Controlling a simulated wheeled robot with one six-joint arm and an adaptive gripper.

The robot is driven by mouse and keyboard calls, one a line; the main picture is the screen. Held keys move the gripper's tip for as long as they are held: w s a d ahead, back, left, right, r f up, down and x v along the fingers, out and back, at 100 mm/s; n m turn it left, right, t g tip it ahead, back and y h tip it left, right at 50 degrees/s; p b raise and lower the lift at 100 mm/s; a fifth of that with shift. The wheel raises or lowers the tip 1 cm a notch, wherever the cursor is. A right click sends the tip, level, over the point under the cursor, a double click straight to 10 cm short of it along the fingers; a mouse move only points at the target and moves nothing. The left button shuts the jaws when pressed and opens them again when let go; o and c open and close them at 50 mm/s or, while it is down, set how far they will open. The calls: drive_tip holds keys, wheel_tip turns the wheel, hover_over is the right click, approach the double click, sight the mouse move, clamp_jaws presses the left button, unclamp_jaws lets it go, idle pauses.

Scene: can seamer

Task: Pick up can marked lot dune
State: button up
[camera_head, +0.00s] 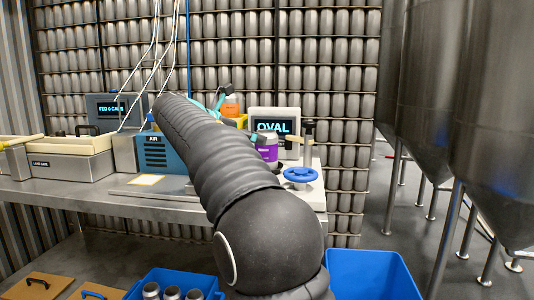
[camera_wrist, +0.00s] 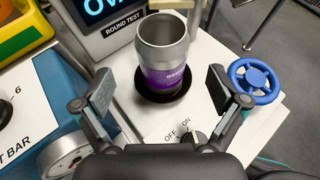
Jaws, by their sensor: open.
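A silver can with a purple band (camera_wrist: 166,66) stands upright and open-topped on a round black plate (camera_wrist: 146,96) of the seamer. Its lettering is only partly legible and I cannot read "dune" on it. Its purple side also shows in the head view (camera_head: 267,150), just right of my arm. My gripper (camera_wrist: 160,88) is open and empty, one finger pad on the near left of the can and one on the near right, with gaps to both. In the head view my arm hides most of the gripper. Several plain cans (camera_head: 172,294) stand in a blue crate (camera_head: 208,281) below.
A display reading OVAL (camera_head: 273,124) stands behind the can. A blue handwheel (camera_wrist: 253,81) is to the right, an OFF/ON switch (camera_wrist: 190,137) in front, and a blue AIR unit (camera_head: 152,152) to the left. An empty blue bin (camera_head: 372,272) stands at lower right.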

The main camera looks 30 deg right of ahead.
sight(268, 144)
drive_tip(key=shift+s+b+x, duration=0.2)
drive_tip(key=shift+b+x, duration=0.15)
drive_tip(key=shift+x, duration=3.2)
drive_tip(key=shift+f, duration=0.15)
drive_tip(key=c, duration=1)
